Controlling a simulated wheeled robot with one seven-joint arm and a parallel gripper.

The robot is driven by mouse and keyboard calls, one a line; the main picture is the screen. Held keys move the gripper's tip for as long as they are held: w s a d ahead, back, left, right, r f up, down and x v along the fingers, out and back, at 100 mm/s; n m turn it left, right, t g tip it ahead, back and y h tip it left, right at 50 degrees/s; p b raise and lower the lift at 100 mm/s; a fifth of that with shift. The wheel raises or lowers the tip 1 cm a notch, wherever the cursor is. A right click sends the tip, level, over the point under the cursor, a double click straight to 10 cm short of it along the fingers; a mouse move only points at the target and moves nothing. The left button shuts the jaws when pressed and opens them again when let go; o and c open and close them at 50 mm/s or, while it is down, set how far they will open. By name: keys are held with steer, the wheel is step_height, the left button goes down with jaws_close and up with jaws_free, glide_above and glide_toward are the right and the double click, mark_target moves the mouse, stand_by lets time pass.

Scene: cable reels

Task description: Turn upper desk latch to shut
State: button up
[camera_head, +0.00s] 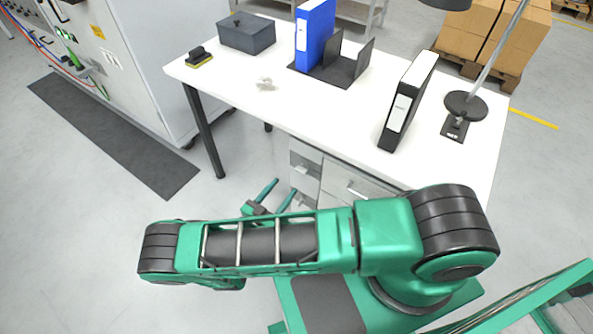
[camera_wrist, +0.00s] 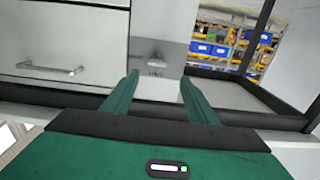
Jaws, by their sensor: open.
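The desk (camera_head: 330,110) has a pedestal under its top with a narrow grey panel on the left. A small light latch (camera_head: 301,169) sits on the upper part of that panel. It also shows in the wrist view (camera_wrist: 156,62), pale against the grey panel, and its exact angle is hard to tell. My gripper (camera_head: 284,187) is open and empty in front of the pedestal. In the wrist view the two green fingertips (camera_wrist: 160,76) point toward the panel, one on each side below the latch, with no clear contact. A lower latch is not clearly visible.
A drawer with a bar handle (camera_wrist: 50,70) is beside the panel. On the desk stand a blue binder (camera_head: 313,35), a black-and-white binder (camera_head: 407,100), a grey box (camera_head: 246,33) and a lamp (camera_head: 465,104). Floor left of the desk is clear around a dark mat (camera_head: 115,135).

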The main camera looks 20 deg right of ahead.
mark_target(299, 171)
steer(key=x, duration=0.9)
steer(key=shift+d, duration=0.45)
steer(key=c, duration=1.1)
